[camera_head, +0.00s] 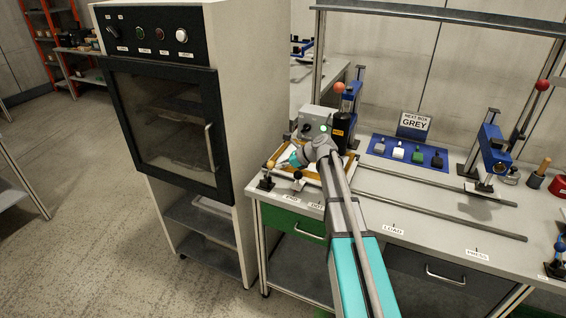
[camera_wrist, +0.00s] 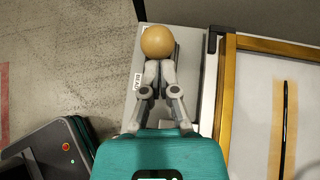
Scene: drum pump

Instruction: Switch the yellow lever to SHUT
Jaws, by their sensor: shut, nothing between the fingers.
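A lever-like knob with a yellow-orange ball (camera_head: 270,165) stands on a small black base (camera_head: 265,183) at the left end of the bench. In the wrist view the ball (camera_wrist: 157,41) is just beyond my fingertips and covers part of the bench below. My gripper (camera_wrist: 158,68) is shut and empty, its tips at the near side of the ball. Whether they touch it I cannot tell. In the head view my gripper (camera_head: 284,163) is small beside the ball, partly hidden by my wrist. No SHUT label is readable.
A wood-framed tray (camera_wrist: 229,95) lies close on the right. A grey control box (camera_head: 315,121) with a green light stands behind my wrist. An oven cabinet (camera_head: 225,130) stands left of the bench (camera_head: 440,225). Rails and a blue press (camera_head: 490,145) are at the right.

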